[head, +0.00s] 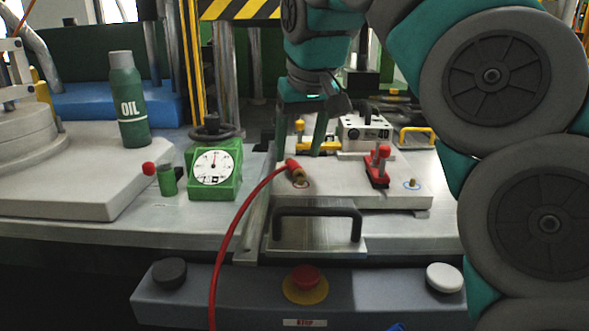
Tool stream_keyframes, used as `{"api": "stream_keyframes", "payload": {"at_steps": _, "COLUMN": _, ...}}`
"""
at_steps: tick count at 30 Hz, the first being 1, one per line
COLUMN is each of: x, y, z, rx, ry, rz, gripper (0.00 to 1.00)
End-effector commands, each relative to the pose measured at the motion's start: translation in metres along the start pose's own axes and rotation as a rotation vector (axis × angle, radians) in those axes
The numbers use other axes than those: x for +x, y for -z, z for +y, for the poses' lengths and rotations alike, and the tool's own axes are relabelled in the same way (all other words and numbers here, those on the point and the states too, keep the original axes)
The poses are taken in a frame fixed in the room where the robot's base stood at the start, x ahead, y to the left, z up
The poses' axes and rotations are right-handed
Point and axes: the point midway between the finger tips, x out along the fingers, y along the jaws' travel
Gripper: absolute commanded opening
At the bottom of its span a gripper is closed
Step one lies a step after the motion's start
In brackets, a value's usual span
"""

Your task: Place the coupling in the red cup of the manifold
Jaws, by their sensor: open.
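The coupling (296,171) is a red fitting with a brass end on a red hose (240,213). It leans over a small red-ringed spot (303,184) on the pale plate (346,193), which I take to be the manifold's red cup. Whether the coupling is seated in it or only resting against it, I cannot tell. My gripper (301,150) is open, with its dark green fingers pointing down just above and behind the coupling. I see no grip on the coupling, and the fingertips are partly hidden.
A red toggle clamp (378,166) and a blue-ringed brass fitting (412,184) are right on the plate. A black handle (317,211) stands in front. A green dial gauge (214,172) and oil bottle (127,100) are left. A red stop button (306,276) is below.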

Motion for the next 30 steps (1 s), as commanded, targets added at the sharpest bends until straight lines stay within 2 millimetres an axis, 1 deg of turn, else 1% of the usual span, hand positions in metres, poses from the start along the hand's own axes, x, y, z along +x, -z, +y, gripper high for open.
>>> {"api": "stream_keyframes", "payload": {"at_steps": 3, "x": 0.017, "y": 0.0, "z": -0.001, "rx": -0.004, "ry": 0.001, "rz": -0.003, "gripper": 0.65}}
{"api": "stream_keyframes", "payload": {"at_steps": 7, "x": 0.031, "y": 0.0, "z": 0.0, "rx": -0.001, "ry": 0.001, "rz": -0.003, "gripper": 0.65}}
{"api": "stream_keyframes", "payload": {"at_steps": 10, "x": 0.035, "y": 0.001, "z": 0.0, "rx": 0.0, "ry": 0.001, "rz": -0.001, "gripper": 0.65}}
{"api": "stream_keyframes", "payload": {"at_steps": 15, "x": 0.035, "y": 0.001, "z": 0.0, "rx": 0.0, "ry": 0.0, "rz": 0.0, "gripper": 0.65}}
{"api": "stream_keyframes", "payload": {"at_steps": 17, "x": 0.035, "y": 0.001, "z": 0.0, "rx": 0.0, "ry": 0.0, "rz": 0.0, "gripper": 0.59}}
{"api": "stream_keyframes", "payload": {"at_steps": 30, "x": 0.035, "y": 0.001, "z": 0.0, "rx": 0.0, "ry": 0.0, "rz": 0.0, "gripper": 0.1}}
